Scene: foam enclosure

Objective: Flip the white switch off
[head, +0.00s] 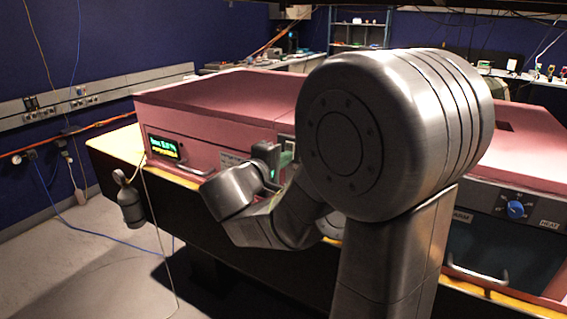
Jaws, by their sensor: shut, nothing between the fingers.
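I cannot make out the white switch in the head view; my arm covers much of the middle of the pink enclosure (210,155). My gripper (284,157) is at the front face of the enclosure, near a small pale label. Its dark body shows with a green glow beside it. The gripper is shut and looks empty; its fingertips are mostly hidden, and I cannot tell whether they touch the panel.
A lit display (163,147) sits on the enclosure's left, above a handle (171,165). A grey cylinder (131,203) hangs at the bench's left end. The floor (90,265) at left has cables.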

